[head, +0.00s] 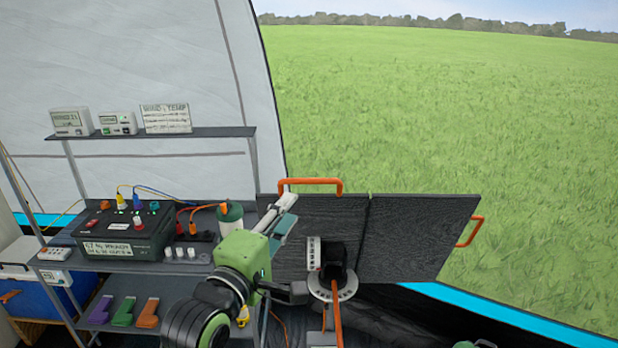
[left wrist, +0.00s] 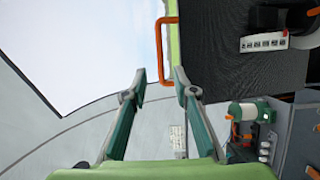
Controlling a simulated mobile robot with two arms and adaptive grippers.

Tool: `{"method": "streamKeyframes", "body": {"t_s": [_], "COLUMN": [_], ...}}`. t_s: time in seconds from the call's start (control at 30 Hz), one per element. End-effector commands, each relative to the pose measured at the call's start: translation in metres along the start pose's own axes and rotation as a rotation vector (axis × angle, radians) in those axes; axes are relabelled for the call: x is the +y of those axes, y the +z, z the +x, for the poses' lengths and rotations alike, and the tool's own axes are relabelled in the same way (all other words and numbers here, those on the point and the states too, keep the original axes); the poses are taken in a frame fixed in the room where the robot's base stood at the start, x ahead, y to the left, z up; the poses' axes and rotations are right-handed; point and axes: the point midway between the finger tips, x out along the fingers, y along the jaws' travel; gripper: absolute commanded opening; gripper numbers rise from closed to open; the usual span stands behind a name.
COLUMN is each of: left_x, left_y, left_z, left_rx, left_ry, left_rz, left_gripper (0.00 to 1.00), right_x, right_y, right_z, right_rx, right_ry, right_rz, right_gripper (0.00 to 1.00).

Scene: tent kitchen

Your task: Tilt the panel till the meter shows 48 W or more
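The dark panel (head: 415,235) stands tilted on a mount with a pale round dial (head: 333,289). It has an orange handle (head: 318,182) on its top edge and another (head: 470,232) on its right edge. My left gripper (head: 284,203) is at the panel's upper left, by the top handle. In the left wrist view its fingers (left wrist: 160,85) are apart, with the handle's end (left wrist: 165,78) showing between the tips; contact cannot be told. Small display units (head: 71,121) (head: 117,123) stand on the upper shelf; their readings are too small to read. My right gripper is not seen.
A blue cooler (head: 35,290) is at far left. Open grass lies beyond the panel.

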Motion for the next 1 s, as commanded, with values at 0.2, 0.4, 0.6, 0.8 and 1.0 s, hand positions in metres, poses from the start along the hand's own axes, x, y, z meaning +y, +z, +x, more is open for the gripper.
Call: {"method": "streamKeyframes", "body": {"t_s": [0.2,0.4,0.6,0.8,1.0], "left_x": [0.003,0.003,0.002,0.001,0.0], "left_y": [0.0,0.0,0.0,0.0,0.0], "left_z": [0.036,0.07,0.1,0.119,0.126], "left_rx": [0.0,0.0,0.0,0.001,0.001], "left_ry": [-0.001,-0.001,-0.001,0.0,-0.001], "left_rz": [0.001,0.003,0.002,0.002,0.002], "left_gripper": [0.26,0.26,0.26,0.26,0.26], "right_x": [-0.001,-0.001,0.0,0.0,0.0], "right_y": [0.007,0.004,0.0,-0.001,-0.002], "right_z": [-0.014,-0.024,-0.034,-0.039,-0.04], "right_rx": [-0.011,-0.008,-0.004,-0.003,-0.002], "right_ry": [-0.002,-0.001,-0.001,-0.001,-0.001], "right_rz": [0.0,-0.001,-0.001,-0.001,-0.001], "right_gripper": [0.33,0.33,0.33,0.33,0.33]}}
